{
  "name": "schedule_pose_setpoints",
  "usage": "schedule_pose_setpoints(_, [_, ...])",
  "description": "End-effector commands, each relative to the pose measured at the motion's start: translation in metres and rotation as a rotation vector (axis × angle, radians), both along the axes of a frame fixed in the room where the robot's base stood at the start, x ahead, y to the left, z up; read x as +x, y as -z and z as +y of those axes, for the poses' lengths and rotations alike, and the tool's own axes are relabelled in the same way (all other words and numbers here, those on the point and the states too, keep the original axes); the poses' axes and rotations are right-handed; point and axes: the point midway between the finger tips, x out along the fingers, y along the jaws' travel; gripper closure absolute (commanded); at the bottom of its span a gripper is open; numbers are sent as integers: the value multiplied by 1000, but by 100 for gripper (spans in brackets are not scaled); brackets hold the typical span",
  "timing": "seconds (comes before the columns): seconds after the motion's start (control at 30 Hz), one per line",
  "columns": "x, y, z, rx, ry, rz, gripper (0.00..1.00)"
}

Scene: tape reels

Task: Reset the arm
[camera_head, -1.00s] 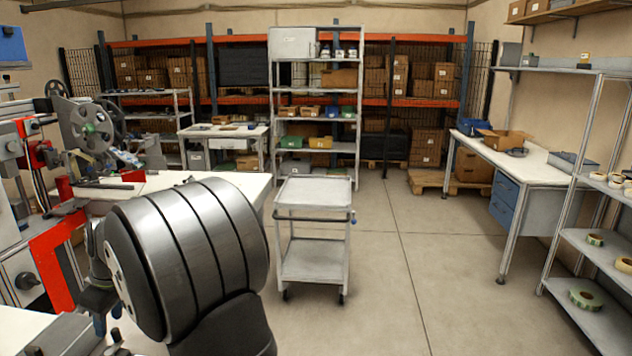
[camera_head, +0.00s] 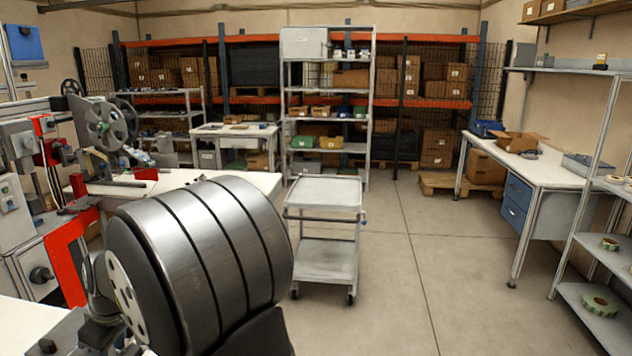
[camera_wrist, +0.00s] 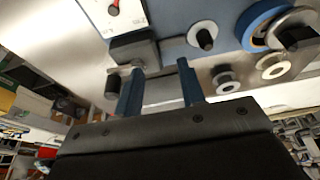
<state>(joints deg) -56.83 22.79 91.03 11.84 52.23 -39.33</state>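My gripper (camera_wrist: 160,68) shows in the wrist view with its two blue fingers apart and nothing between them. Beyond the fingers is a blue machine panel (camera_wrist: 175,20) with rollers and a blue-rimmed reel (camera_wrist: 262,20). A dark block (camera_wrist: 133,47) on the panel lies just past the left fingertip; I cannot tell whether they touch. In the head view my large grey arm joint fills the lower left, and the gripper fingers cannot be made out there.
A reel machine with a red bracket (camera_head: 68,255) and a grey reel (camera_head: 103,125) stands at the left, close to my arm. A trolley (camera_head: 324,192) stands mid-floor. Shelves with tape rolls (camera_head: 600,301) are at the right. The floor (camera_head: 440,270) between is clear.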

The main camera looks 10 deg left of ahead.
Motion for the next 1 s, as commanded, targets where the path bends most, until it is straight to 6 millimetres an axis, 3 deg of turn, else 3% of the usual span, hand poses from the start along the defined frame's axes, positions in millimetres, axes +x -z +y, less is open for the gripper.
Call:
schedule_pose_setpoints(0.1, [-1,1,18,-1,-1,1,64])
schedule_pose_setpoints(0.3, [6,0,29,0,1,-1,64])
schedule_pose_setpoints(1.0, [7,0,30,-1,1,0,64])
